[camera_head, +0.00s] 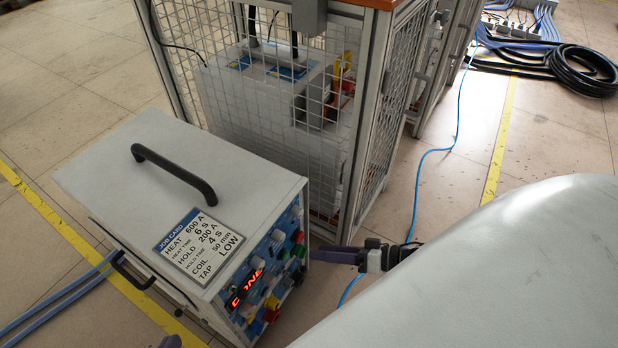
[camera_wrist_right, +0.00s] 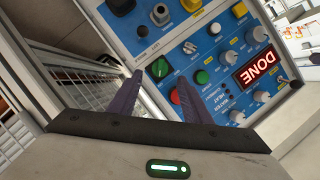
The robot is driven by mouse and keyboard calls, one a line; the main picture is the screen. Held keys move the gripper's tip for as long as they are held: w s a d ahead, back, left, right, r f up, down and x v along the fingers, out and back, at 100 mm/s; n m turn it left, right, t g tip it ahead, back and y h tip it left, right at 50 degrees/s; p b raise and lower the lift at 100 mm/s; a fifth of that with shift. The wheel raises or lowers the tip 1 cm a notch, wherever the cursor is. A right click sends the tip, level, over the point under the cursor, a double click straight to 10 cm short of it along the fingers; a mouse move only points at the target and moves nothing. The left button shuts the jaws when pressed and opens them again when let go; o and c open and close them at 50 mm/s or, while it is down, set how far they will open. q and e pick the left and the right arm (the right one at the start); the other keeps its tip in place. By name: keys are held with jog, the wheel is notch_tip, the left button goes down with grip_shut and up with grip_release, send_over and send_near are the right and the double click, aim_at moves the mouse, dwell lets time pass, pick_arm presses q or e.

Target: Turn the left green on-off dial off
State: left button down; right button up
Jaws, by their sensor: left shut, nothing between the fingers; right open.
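The heater box (camera_head: 190,190) stands on the floor with its blue control panel (camera_head: 262,262) facing right. In the right wrist view the panel (camera_wrist_right: 215,40) appears upside down. It carries a green dial (camera_wrist_right: 159,68), another round green control (camera_wrist_right: 201,77) and a red one (camera_wrist_right: 175,96). I cannot tell for sure which is the left on-off dial. My right gripper (camera_head: 318,253) is at the panel's far edge; in its wrist view the open fingers (camera_wrist_right: 160,84) appear either side of the green dial. Contact cannot be told. My left gripper (camera_head: 170,342) barely shows at the bottom edge; its fingers are mostly cut off.
The display (camera_wrist_right: 260,69) reads DONE. A job card (camera_head: 203,243) and black handle (camera_head: 172,172) are on the box top. A mesh cage (camera_head: 270,100) stands close behind. Blue cable (camera_head: 455,130) and a black hose coil (camera_head: 585,70) lie on the floor.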

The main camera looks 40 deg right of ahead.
aim_at(301, 251)
jog(key=x, duration=0.4)
jog(key=shift+w+a+f+b, duration=0.15)
jog(key=shift+w+a+b, duration=0.15)
jog(key=shift+b, duration=0.1)
jog(key=shift+c, duration=0.3)
jog(key=c, duration=1)
